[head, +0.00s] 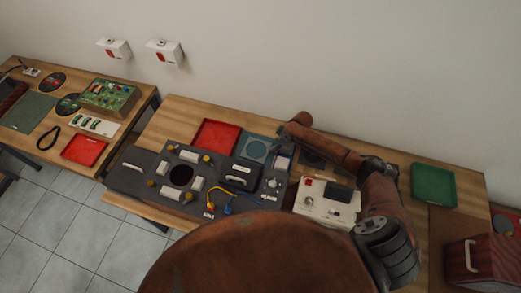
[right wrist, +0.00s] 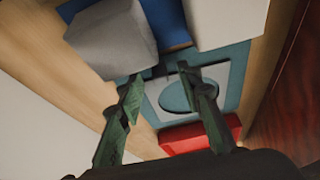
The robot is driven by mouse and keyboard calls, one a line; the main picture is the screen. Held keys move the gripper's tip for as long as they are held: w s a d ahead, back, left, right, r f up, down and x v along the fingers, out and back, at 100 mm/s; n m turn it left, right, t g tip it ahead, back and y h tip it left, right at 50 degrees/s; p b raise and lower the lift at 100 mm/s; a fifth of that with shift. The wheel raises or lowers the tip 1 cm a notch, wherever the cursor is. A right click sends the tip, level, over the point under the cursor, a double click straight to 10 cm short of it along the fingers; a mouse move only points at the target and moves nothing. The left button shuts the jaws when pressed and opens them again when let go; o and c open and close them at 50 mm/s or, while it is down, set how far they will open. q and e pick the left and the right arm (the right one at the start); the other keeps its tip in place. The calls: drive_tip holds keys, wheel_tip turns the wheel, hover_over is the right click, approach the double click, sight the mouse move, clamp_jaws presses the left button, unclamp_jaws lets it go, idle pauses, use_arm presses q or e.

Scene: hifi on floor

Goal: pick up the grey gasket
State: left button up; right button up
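The grey gasket looks like a pale grey square plate (right wrist: 153,100) with a large round hole. It lies on a blue-green tray (head: 272,141), and in the head view the gasket (head: 247,156) shows left of my right gripper. My right gripper (right wrist: 160,78) is open, its two green fingers spread over the gasket with nothing seen between them. I cannot tell whether the fingertips touch it. In the head view the right gripper (head: 285,147) is small and partly hidden by its arm. My left gripper is not in view.
A grey-white block (right wrist: 110,38) on blue stands close to the left finger. A red tray (head: 216,136) lies left of the blue-green tray. A dark panel (head: 150,180), a white device (head: 327,203) and a green tray (head: 433,183) fill the bench. The wall is behind.

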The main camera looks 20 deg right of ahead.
drive_tip(key=c, duration=0.6)
clamp_jaws()
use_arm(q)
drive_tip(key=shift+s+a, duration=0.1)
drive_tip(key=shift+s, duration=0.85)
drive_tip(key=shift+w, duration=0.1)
use_arm(e)
drive_tip(key=shift+r, duration=0.15)
drive_tip(key=shift+r, duration=0.35)
use_arm(q)
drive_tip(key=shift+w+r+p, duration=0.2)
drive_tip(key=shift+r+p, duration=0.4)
drive_tip(key=shift+p, duration=0.05)
use_arm(e)
wheel_tip(320, 180, up, 10)
drive_tip(key=shift+f, duration=0.15)
